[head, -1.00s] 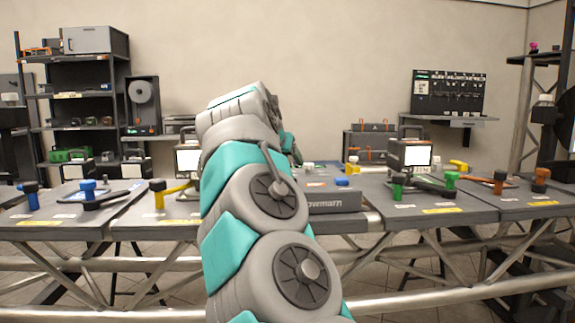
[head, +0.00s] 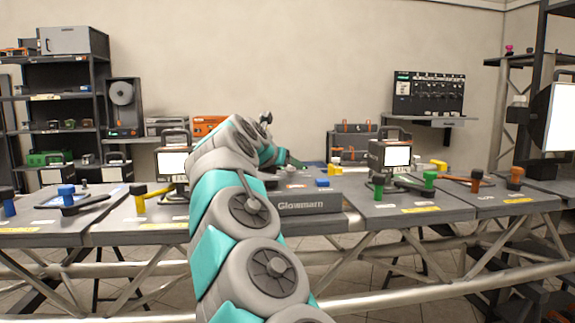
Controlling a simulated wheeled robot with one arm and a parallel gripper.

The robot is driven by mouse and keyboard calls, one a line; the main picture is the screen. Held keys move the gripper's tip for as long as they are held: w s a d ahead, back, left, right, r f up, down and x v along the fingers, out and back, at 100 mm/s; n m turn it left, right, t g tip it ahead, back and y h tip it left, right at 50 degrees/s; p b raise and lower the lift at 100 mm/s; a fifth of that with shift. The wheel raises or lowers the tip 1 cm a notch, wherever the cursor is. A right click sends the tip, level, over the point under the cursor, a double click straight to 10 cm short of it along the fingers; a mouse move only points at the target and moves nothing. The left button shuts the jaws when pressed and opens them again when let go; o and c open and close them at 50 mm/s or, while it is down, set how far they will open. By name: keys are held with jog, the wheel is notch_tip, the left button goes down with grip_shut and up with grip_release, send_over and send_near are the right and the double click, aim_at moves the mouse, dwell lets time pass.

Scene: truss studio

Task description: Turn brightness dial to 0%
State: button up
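A grey box labelled "Glowmarn" (head: 300,205) stands at the middle of the table row, partly behind my arm. On its top are a blue block-like part (head: 322,183) and a small pale knob-like part (head: 308,170). I cannot tell which part is the brightness dial, and no setting is readable. My gripper (head: 292,161) shows only as a small dark shape beyond the arm, above the back of the box. Its fingers are too small and hidden to read, and I see no contact.
Lamps with lit screens stand left (head: 172,163) and right (head: 390,156) of the box. Truss rails (head: 420,290) run along the front.

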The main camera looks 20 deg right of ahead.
jog(key=shift+w+d+f, duration=0.15)
jog(key=shift+w+d, duration=0.1)
jog(key=shift+d, duration=0.1)
grip_shut()
dwell(0.5)
